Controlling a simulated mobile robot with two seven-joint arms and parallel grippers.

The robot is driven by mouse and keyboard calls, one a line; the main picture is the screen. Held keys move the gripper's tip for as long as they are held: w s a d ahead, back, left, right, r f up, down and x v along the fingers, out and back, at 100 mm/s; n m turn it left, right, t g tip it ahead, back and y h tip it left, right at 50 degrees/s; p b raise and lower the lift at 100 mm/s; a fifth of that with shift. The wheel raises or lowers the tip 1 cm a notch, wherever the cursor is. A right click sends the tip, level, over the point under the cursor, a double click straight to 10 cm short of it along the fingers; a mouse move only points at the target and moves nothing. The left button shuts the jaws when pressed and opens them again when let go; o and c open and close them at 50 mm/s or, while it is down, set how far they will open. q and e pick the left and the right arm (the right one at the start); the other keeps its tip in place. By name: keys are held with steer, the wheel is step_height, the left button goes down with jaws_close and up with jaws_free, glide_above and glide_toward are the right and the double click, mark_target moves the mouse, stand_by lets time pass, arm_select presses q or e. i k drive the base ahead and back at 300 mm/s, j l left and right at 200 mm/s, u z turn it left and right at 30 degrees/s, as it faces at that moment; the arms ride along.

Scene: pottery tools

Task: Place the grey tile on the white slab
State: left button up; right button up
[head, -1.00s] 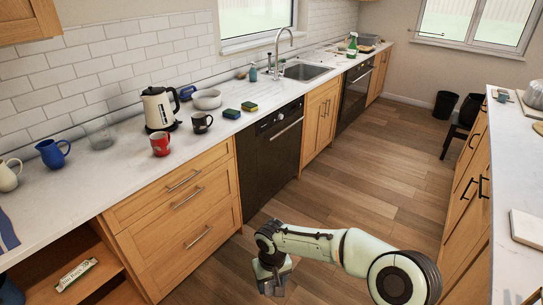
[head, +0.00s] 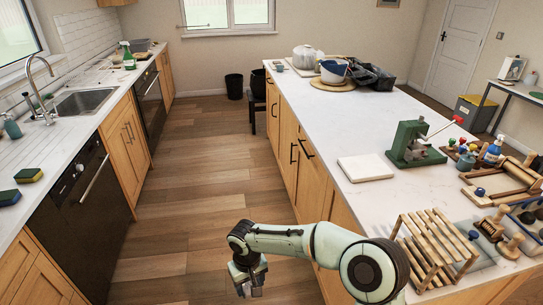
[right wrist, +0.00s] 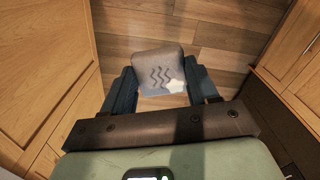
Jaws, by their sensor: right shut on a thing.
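The grey tile (right wrist: 158,70), marked with dark wavy lines, is between the two fingers of my right gripper (right wrist: 162,88) in the right wrist view. That gripper is shut on it, above the wooden floor. In the head view my right gripper (head: 248,284) hangs low over the floor, left of the island; I cannot make out the tile there. The white slab (head: 365,167) lies flat and bare on the island worktop, to the right of and beyond the gripper. My left gripper is not in view.
Pots and a black tray (head: 372,76) are at the far end. A counter with a sink (head: 85,101) runs along the left.

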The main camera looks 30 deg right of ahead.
mark_target(365, 165)
steer(key=i+z, duration=0.2)
steer(key=z, duration=0.2)
steer(key=i+z, duration=0.25)
steer(key=z, duration=0.2)
steer(key=i+j+z, duration=0.15)
steer(key=z, duration=0.25)
steer(key=i+j+z, duration=0.6)
steer(key=z, duration=0.25)
steer(key=i+j+z, duration=0.15)
steer(key=j, duration=0.15)
steer(key=j+z, duration=0.1)
steer(key=j, duration=0.2)
steer(key=i+j+z, duration=0.15)
steer(key=j, duration=0.15)
